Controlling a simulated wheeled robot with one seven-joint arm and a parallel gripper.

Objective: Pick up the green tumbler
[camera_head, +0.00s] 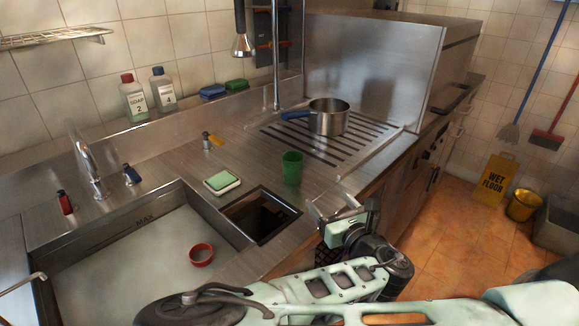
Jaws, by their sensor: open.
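The green tumbler (292,168) stands upright on the steel counter, just behind the square opening and in front of the slatted drain area. My gripper (337,203) is at the counter's front edge, to the right of the tumbler and nearer to me. It is open and apart from the tumbler, with nothing seen between its fingers. My arm lies across the lower right of the view, and the tumbler is not hidden by it.
A sponge (221,182) lies left of the tumbler. A square opening (262,214) and a sink with a red bowl (201,254) are nearer. A pot (328,117) with a blue handle stands behind on the slats. A tall faucet pipe (276,60) rises behind.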

